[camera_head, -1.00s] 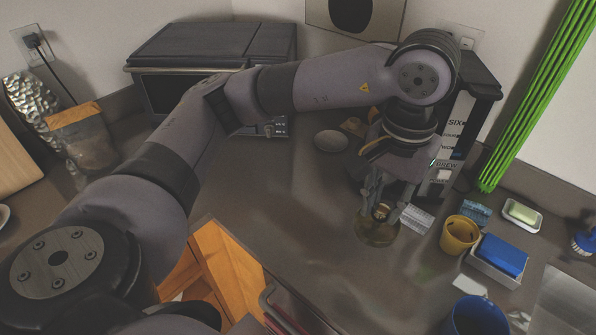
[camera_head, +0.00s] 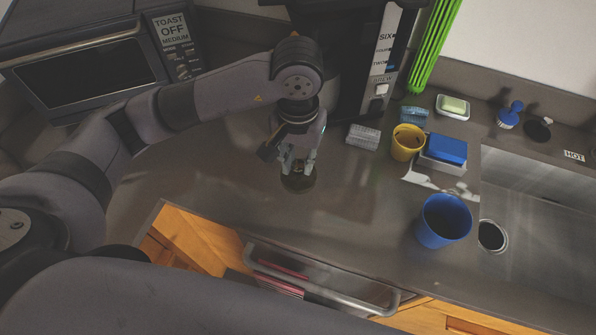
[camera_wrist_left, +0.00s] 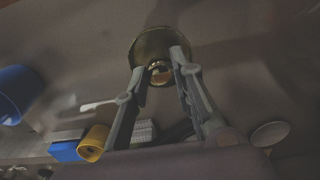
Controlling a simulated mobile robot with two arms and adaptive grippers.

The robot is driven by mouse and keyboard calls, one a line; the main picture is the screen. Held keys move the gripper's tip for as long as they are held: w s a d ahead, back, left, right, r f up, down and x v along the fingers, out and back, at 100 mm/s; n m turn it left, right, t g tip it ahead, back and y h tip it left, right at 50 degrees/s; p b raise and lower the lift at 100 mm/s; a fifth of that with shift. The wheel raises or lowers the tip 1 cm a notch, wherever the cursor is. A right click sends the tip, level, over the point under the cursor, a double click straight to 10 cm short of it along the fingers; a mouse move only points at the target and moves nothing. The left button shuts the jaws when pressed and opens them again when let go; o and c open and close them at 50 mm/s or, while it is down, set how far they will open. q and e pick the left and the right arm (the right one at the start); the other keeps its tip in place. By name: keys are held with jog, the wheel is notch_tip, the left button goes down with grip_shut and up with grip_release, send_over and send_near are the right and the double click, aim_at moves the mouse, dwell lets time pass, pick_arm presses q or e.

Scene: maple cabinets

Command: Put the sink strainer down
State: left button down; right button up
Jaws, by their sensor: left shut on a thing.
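My left gripper (camera_head: 298,163) points down over the counter left of the sink, shut on the sink strainer (camera_head: 297,184). The strainer is a round, dark olive piece with a small knob, and the fingertips are on that knob. In the left wrist view the strainer (camera_wrist_left: 150,43) shows beyond the two fingers of the left gripper (camera_wrist_left: 160,72), its disc close to the grey counter. I cannot tell whether it touches the counter. My right gripper is not in view.
The counter (camera_head: 340,215) around the strainer is clear. To the right stand a yellow cup (camera_head: 407,143), a blue sponge on a white holder (camera_head: 444,150), a blue cup (camera_head: 444,221) and the sink (camera_head: 540,225). A coffee machine (camera_head: 350,60) stands behind; an open drawer (camera_head: 320,285) is in front.

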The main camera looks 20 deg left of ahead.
aim_at(299, 179)
pick_arm(q)
notch_tip(299, 179, down, 2)
jog(key=shift+f, duration=0.15)
jog(key=shift+d+f, duration=0.1)
jog(key=shift+f, duration=0.2)
notch_tip(299, 179, down, 4)
jog(key=shift+r+p, duration=0.2)
jog(key=shift+p, duration=0.5)
jog(key=shift+f, duration=0.2)
jog(key=c, duration=1.4)
grip_release()
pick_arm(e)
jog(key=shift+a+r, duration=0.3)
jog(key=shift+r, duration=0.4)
pick_arm(q)
jog(key=shift+o, duration=0.2)
jog(key=shift+r, duration=0.1)
